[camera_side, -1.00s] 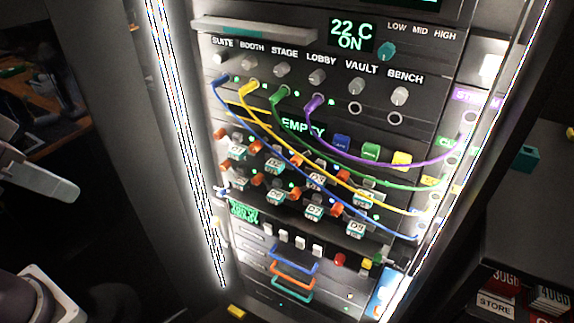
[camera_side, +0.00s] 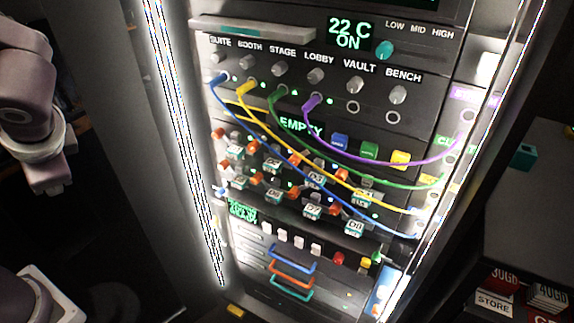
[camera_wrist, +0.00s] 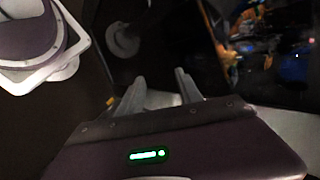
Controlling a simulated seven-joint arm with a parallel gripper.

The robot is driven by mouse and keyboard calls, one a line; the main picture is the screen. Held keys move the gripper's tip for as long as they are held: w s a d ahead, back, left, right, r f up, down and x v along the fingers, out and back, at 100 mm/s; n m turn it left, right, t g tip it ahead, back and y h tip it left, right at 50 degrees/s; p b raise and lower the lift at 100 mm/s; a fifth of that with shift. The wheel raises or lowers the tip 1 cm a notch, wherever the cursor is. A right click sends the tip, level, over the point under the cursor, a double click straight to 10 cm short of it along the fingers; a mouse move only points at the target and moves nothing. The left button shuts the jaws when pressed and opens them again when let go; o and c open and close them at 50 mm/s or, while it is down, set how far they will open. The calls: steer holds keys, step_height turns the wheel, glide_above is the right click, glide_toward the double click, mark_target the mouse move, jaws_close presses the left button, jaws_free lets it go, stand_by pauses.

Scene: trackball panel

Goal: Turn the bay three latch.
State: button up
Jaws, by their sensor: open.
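The drive bays sit in two rows in the middle of the rack panel in the side view. The bay marked D3 (camera_side: 317,178) is in the upper row, behind the hanging cables. An orange latch (camera_side: 295,158) sits at its upper left; its exact angle is too small to tell. My gripper (camera_wrist: 158,92) shows in the wrist view with its two grey fingers apart and nothing between them. In the side view my arm is at the far left, well away from the panel, and I cannot make out the fingertips there.
Blue, yellow, green and purple cables (camera_side: 375,158) droop across the bays. Bright light strips (camera_side: 185,130) edge the rack on both sides. Coloured handles (camera_side: 292,273) sit below the bays. A dark shelf with labelled boxes (camera_side: 495,303) stands at the right. Dark space lies between my arm and the rack.

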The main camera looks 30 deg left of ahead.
mark_target(293, 164)
steer(key=w+d+m+t+y, duration=0.1)
steer(key=w+d+m+t, duration=0.2)
steer(key=w, duration=0.4)
steer(key=w+d+f+m+t+y, duration=0.1)
steer(key=w+d+m+t, duration=0.1)
steer(key=w+m+t, duration=0.3)
steer(key=w+d+m+t+y, duration=0.2)
steer(key=w+t, duration=0.1)
steer(key=w, duration=0.5)
steer(key=w+d+f+m+t+h, duration=0.25)
steer(key=d+f+m+h, duration=0.3)
steer(key=d, duration=0.45)
steer(key=w+d+f+m+t+h, duration=0.2)
steer(key=d+f+m+t+h, duration=0.25)
steer(key=d+h, duration=0.4)
steer(key=shift+g+y, duration=0.4)
steer(key=shift+y, duration=0.4)
steer(key=w, duration=0.2)
steer(key=w+d, duration=0.1)
steer(key=w, duration=0.1)
steer(key=w+f, duration=0.1)
steer(key=w, duration=0.1)
steer(key=shift+w+d, duration=0.2)
steer(key=shift+d, duration=0.05)
steer(key=shift+w, duration=0.2)
jaws_close()
